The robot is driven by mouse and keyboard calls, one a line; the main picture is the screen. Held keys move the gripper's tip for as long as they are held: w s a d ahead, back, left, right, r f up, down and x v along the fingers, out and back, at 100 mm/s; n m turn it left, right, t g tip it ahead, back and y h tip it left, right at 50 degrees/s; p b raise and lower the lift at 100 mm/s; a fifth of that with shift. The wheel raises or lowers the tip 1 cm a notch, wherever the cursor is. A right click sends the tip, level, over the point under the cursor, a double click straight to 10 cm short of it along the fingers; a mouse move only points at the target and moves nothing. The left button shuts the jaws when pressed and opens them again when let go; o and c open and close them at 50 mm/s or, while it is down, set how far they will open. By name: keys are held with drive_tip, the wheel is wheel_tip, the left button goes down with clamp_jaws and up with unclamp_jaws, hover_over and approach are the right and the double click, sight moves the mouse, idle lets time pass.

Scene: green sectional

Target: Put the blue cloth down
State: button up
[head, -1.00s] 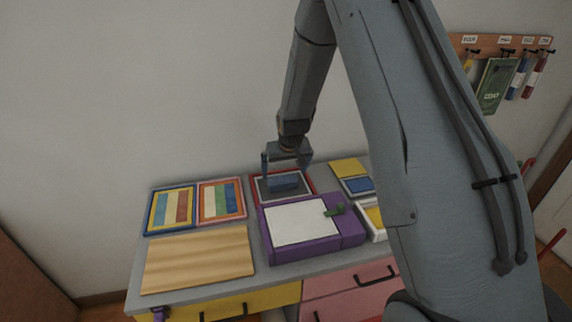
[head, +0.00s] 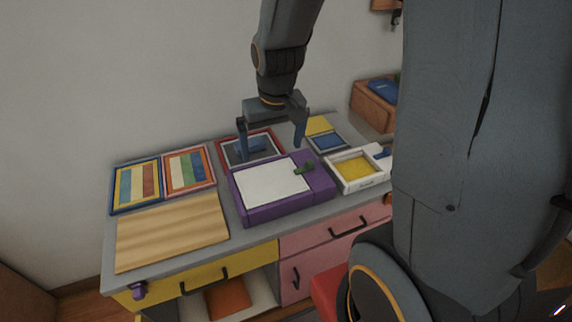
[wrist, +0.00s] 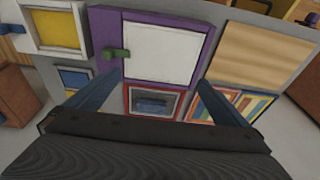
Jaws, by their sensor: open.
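The blue cloth (head: 254,146) appears as a small folded blue piece lying in the red-framed tray (head: 222,150) at the back of the table. It also shows in the wrist view (wrist: 152,104), inside the red frame. My gripper (head: 270,148) is open, with its two blue fingers wide apart. It is above the back of the table, near the tray, and nothing is between its fingers. In the wrist view the fingers (wrist: 162,80) point towards the table, apart from the cloth.
A purple box with a white panel (head: 270,183) stands in front of the tray. Two striped framed boards (head: 137,186) and a wooden board (head: 170,232) lie left. A white tray with yellow inside (head: 357,166) and a brown box with a blue item (head: 373,106) are right.

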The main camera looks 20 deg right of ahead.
sight(250, 143)
drive_tip(key=s+g, duration=0.1)
drive_tip(key=s, duration=0.9)
drive_tip(key=shift+s+r, duration=0.2)
drive_tip(key=shift+r, duration=0.25)
drive_tip(key=shift+c, duration=0.3)
